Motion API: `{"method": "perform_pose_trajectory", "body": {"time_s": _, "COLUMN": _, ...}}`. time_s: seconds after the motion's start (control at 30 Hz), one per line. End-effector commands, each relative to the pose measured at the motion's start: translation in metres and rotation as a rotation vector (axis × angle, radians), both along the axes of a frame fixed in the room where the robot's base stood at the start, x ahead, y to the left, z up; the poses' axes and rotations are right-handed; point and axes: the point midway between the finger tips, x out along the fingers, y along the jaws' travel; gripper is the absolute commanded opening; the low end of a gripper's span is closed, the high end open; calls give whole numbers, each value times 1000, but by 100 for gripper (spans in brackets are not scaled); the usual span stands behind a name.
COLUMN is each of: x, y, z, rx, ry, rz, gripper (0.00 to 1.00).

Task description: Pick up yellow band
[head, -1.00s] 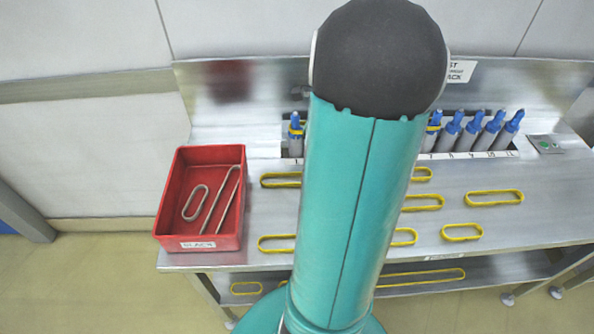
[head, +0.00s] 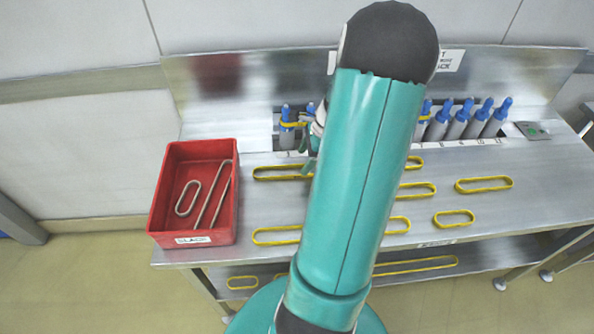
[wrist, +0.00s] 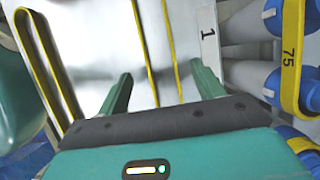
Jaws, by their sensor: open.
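Several yellow bands lie flat on the steel bench, including one at its back left (head: 280,180), one at its front left (head: 277,243) and one at its right (head: 485,190). My gripper (wrist: 160,78) is open and empty, its two green fingers apart. In the wrist view, two yellow band strands (wrist: 147,50) run through the gap beyond the fingertips; I cannot tell that they touch. Another yellow band (wrist: 50,62) lies left of the fingers. In the head view my gripper (head: 309,150) is mostly hidden behind my arm, near the back-left band.
A red tray (head: 228,215) with metal loops stands at the bench's left end. Blue-capped cylinders (head: 463,118) stand along the back; one near the gripper wears a yellow band marked 75 (wrist: 291,65). More bands lie on the lower shelf (head: 480,262).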

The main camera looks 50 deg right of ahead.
Motion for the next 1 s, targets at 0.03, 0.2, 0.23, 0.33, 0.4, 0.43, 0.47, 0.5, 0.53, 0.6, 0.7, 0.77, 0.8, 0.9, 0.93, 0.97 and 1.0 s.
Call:
{"method": "perform_pose_trajectory", "body": {"time_s": 0.03, "x": 2, "y": 3, "z": -9, "rx": 5, "ry": 0, "rz": 1, "gripper": 67}}
{"method": "perform_pose_trajectory", "body": {"time_s": 0.2, "x": 9, "y": 9, "z": -31, "rx": 3, "ry": 1, "rz": 1, "gripper": 67}}
{"method": "perform_pose_trajectory", "body": {"time_s": 0.23, "x": 10, "y": 9, "z": -33, "rx": 0, "ry": 0, "rz": 1, "gripper": 67}}
{"method": "perform_pose_trajectory", "body": {"time_s": 0.33, "x": 11, "y": 10, "z": -37, "rx": -1, "ry": -1, "rz": 1, "gripper": 67}}
{"method": "perform_pose_trajectory", "body": {"time_s": 0.4, "x": 11, "y": 10, "z": -37, "rx": -2, "ry": 0, "rz": 1, "gripper": 67}}
{"method": "perform_pose_trajectory", "body": {"time_s": 0.43, "x": 11, "y": 10, "z": -37, "rx": -2, "ry": 0, "rz": 1, "gripper": 67}}
{"method": "perform_pose_trajectory", "body": {"time_s": 0.47, "x": 11, "y": 10, "z": -37, "rx": -2, "ry": 0, "rz": 1, "gripper": 67}}
{"method": "perform_pose_trajectory", "body": {"time_s": 0.5, "x": 11, "y": 10, "z": -37, "rx": -2, "ry": 0, "rz": 1, "gripper": 67}}
{"method": "perform_pose_trajectory", "body": {"time_s": 0.53, "x": 11, "y": 10, "z": -37, "rx": -2, "ry": 0, "rz": 1, "gripper": 63}}
{"method": "perform_pose_trajectory", "body": {"time_s": 0.6, "x": 11, "y": 10, "z": -37, "rx": -2, "ry": 0, "rz": 1, "gripper": 50}}
{"method": "perform_pose_trajectory", "body": {"time_s": 0.7, "x": 11, "y": 10, "z": -37, "rx": -2, "ry": 0, "rz": 1, "gripper": 30}}
{"method": "perform_pose_trajectory", "body": {"time_s": 0.77, "x": 11, "y": 10, "z": -37, "rx": -2, "ry": 0, "rz": 1, "gripper": 19}}
{"method": "perform_pose_trajectory", "body": {"time_s": 0.8, "x": 11, "y": 10, "z": -37, "rx": -2, "ry": 0, "rz": 1, "gripper": 19}}
{"method": "perform_pose_trajectory", "body": {"time_s": 0.9, "x": 11, "y": 10, "z": -37, "rx": -2, "ry": 0, "rz": 1, "gripper": 19}}
{"method": "perform_pose_trajectory", "body": {"time_s": 0.93, "x": 11, "y": 10, "z": -37, "rx": -2, "ry": 0, "rz": 1, "gripper": 19}}
{"method": "perform_pose_trajectory", "body": {"time_s": 0.97, "x": 11, "y": 10, "z": -36, "rx": -2, "ry": 0, "rz": 1, "gripper": 19}}
{"method": "perform_pose_trajectory", "body": {"time_s": 1.0, "x": 11, "y": 10, "z": -36, "rx": -2, "ry": 0, "rz": 1, "gripper": 19}}
